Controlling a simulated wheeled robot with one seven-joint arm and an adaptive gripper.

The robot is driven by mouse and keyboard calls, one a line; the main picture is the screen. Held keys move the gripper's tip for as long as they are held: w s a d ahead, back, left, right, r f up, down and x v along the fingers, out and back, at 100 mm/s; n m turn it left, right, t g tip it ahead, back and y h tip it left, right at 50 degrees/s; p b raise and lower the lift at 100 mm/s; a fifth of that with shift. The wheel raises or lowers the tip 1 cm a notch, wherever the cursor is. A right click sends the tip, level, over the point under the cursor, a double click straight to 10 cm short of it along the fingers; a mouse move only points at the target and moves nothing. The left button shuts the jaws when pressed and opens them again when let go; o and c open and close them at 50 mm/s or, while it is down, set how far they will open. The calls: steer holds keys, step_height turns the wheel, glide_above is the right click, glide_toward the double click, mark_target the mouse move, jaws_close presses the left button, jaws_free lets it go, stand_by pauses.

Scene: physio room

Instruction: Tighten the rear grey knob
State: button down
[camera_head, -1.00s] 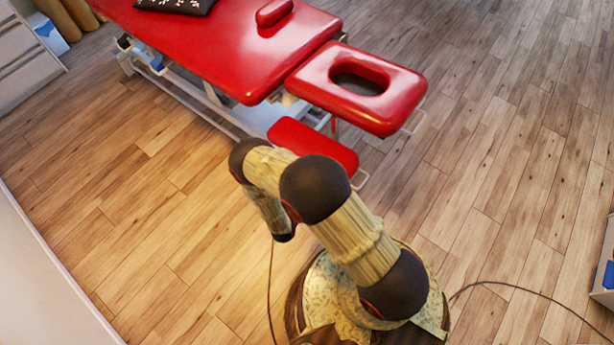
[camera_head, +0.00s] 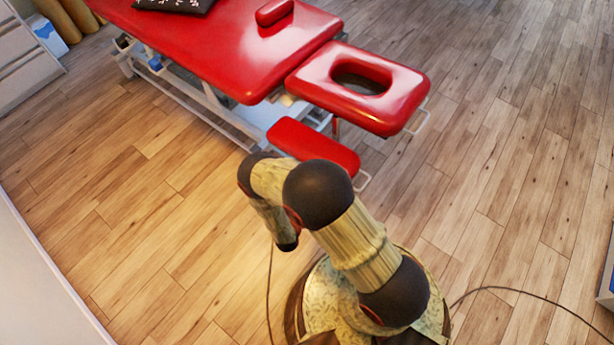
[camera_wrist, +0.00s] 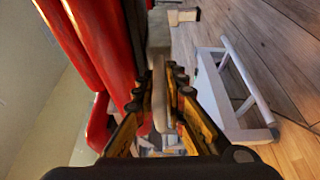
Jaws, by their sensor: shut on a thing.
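In the wrist view my gripper (camera_wrist: 162,88) has its two yellow-and-black fingers closed in on a narrow grey part (camera_wrist: 159,62). The part runs up the picture between the fingertips; its outline is blurred, and I cannot tell whether it is the rear grey knob. The red treatment table (camera_head: 225,55) lies beyond my arm in the head view, and its red padding (camera_wrist: 85,35) is close on the left in the wrist view. In the head view my gripper is hidden, and I cannot make out any grey knob there.
A pale metal frame (camera_wrist: 232,95) stands right of my gripper. The face-hole headrest (camera_head: 405,90) and a lower red pad (camera_head: 312,146) jut out from the table towards my arm. A dark cable (camera_head: 530,291) lies on the floor at right. Wooden floor at left is clear.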

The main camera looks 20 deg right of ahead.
steer(key=c, duration=1.8)
jaws_free()
